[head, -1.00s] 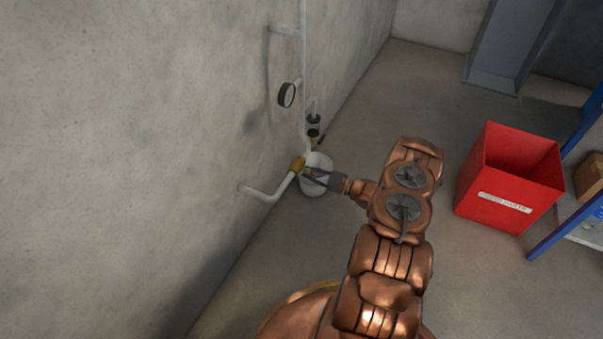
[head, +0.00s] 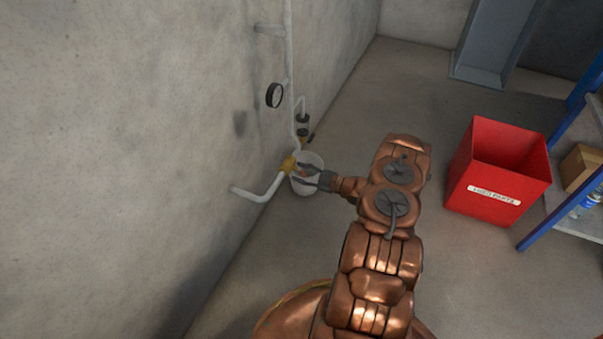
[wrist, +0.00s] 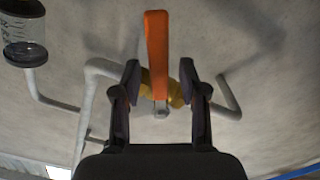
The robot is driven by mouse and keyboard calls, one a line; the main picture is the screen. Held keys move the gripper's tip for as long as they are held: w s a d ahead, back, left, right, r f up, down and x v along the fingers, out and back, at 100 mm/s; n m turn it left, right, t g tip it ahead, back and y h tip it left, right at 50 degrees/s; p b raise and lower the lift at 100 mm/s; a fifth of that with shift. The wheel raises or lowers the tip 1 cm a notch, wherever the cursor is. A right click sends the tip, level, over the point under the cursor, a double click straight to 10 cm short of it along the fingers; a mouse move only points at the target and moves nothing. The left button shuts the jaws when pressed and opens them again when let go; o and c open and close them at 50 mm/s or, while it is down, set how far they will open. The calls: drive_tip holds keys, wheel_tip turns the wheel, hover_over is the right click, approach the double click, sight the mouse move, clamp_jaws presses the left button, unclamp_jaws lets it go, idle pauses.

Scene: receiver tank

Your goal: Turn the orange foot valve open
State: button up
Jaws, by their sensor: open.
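The foot valve has a brass body (head: 288,164) on the white pipe low on the wall. In the wrist view its orange lever (wrist: 157,52) runs up the picture from the brass body (wrist: 176,92), with its lower end between my fingers. My gripper (wrist: 160,80) is open, with one finger on each side of the lever and a gap at both sides. In the head view my gripper (head: 300,176) reaches left to the valve, over a white bucket. The orange lever is hard to make out in the head view.
A pressure gauge (head: 275,95) and a clear bowl filter (head: 303,127) are on the pipework above. The white bucket (head: 303,188) stands beneath the valve. A red bin (head: 498,172) and a blue-framed shelf (head: 566,207) stand at right. The floor between is clear.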

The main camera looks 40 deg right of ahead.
drive_tip(key=v, duration=1.2)
drive_tip(key=shift+w, duration=0.1)
idle(2.5)
